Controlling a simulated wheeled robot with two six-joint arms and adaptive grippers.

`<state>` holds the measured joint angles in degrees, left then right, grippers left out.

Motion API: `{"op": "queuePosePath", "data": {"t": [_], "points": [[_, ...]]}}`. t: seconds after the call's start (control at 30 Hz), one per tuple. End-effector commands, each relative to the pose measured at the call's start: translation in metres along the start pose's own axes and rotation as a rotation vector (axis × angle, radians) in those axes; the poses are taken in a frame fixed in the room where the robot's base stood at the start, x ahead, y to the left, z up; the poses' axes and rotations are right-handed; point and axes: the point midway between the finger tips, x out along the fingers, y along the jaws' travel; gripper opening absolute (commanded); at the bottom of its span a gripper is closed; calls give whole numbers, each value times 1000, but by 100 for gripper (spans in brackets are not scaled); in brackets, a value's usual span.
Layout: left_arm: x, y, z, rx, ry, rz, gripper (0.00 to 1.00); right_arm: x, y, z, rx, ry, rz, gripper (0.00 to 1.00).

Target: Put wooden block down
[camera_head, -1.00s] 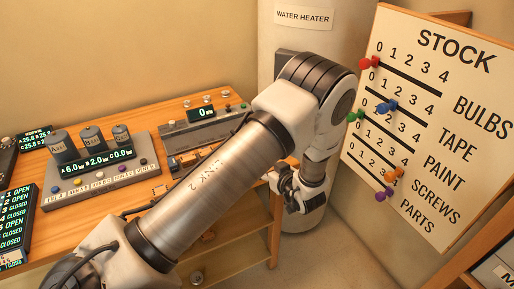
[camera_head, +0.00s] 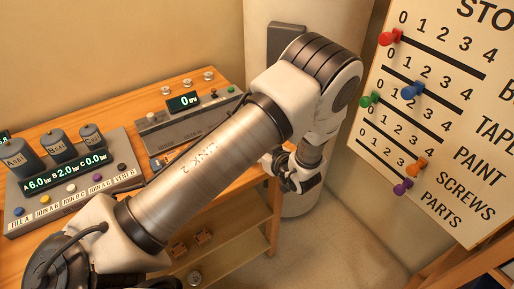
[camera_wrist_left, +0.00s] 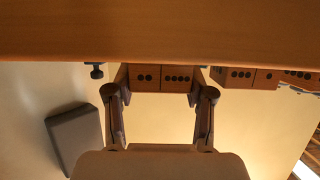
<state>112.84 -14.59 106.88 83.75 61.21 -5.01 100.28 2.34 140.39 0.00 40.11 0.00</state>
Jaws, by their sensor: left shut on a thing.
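My left gripper (camera_head: 297,178) is beyond the right end of the wooden bench in the head view, and my arm partly hides it. In the left wrist view, the left gripper (camera_wrist_left: 160,92) is shut on a wooden block (camera_wrist_left: 160,86). The block is reddish brown with dark dots in two groups split by a line. It lies against the edge of a wooden surface (camera_wrist_left: 160,35) in that picture; I cannot tell whether they touch. The block is not clear in the head view. My right gripper is not in view.
More dotted wooden blocks (camera_wrist_left: 240,77) are right of the held one in the wrist view. The bench (camera_head: 215,85) carries a control panel (camera_head: 85,190) and a display unit (camera_head: 185,115). A stock pegboard (camera_head: 440,130) stands at right.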

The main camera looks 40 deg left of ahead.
Motion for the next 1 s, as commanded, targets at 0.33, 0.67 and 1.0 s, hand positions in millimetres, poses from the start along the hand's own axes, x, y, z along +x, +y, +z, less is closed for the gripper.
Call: {"op": "queuePosePath", "data": {"t": [0.33,0.67,1.0], "points": [[2,0,3,0,0,0,78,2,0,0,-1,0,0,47],[-12,1,1,2,3,4,78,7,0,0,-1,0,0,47],[-61,-2,-8,3,-2,0,78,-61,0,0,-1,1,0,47]]}}
